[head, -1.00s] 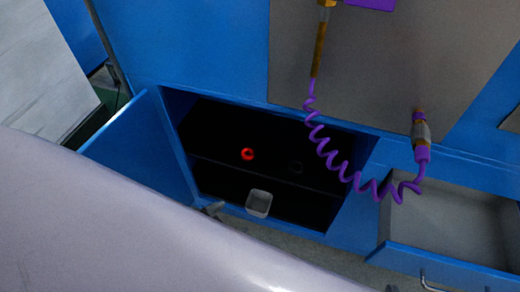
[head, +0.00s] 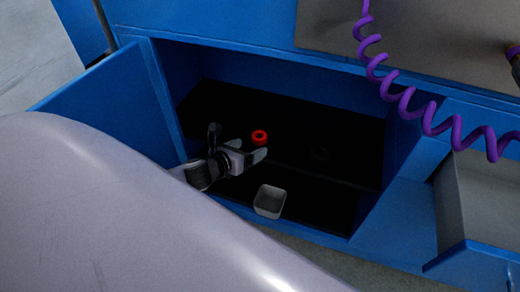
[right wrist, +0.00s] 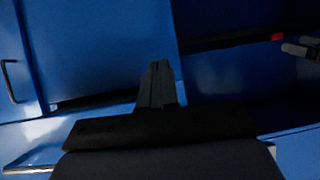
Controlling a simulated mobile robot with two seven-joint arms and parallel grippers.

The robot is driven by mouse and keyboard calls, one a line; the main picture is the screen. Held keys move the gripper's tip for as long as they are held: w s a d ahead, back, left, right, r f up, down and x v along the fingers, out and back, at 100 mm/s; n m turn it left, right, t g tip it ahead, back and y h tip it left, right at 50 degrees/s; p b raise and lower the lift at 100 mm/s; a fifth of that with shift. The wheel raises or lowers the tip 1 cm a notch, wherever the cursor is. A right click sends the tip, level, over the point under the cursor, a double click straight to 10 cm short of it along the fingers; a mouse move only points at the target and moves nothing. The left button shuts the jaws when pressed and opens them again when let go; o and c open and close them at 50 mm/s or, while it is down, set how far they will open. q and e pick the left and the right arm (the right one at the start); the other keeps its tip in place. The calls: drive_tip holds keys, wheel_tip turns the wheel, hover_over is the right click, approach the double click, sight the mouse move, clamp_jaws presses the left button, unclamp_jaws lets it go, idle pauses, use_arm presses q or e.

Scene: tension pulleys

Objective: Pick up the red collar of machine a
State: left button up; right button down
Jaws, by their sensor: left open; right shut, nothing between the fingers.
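The red collar (head: 260,141) is a small ring lying on the dark shelf inside the open blue cabinet (head: 160,90). My left gripper (head: 238,143) is open inside the cabinet, just left of the collar. One finger points towards the collar's near side; whether it touches cannot be told. In the right wrist view a small red patch, likely the collar (right wrist: 277,37), shows at the upper right, beside my left gripper's finger (right wrist: 300,49). My right gripper (right wrist: 158,85) is shut and empty, in front of blue panels.
A small grey open box (head: 269,203) stands on the cabinet's lower level. The blue door (head: 105,105) stands open at left. An open drawer (head: 480,215) juts out at right. A purple coiled hose (head: 402,97) hangs above.

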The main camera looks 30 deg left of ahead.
sight(262, 134)
use_arm(q)
drive_tip(key=w+b, duration=0.1)
drive_tip(key=w, duration=0.1)
drive_tip(key=w+a+f+m+b, duration=0.1)
drive_tip(key=w, duration=0.1)
drive_tip(key=w+a+f+m+b, duration=0.1)
drive_tip(key=w, duration=0.1)
drive_tip(key=shift+w+f, duration=0.2)
drive_tip(key=shift+x, duration=0.75)
drive_tip(key=shift+r, duration=0.1)
drive_tip(key=c, duration=1.1)
use_arm(e)
drive_tip(key=shift+w+a+f+y, duration=0.1)
drive_tip(key=shift+w+a+y, duration=0.1)
drive_tip(key=shift+a, duration=0.3)
drive_tip(key=shift+w+a+f+y, duration=0.1)
drive_tip(key=shift+w+a+y, duration=0.1)
drive_tip(key=shift+a, duration=0.3)
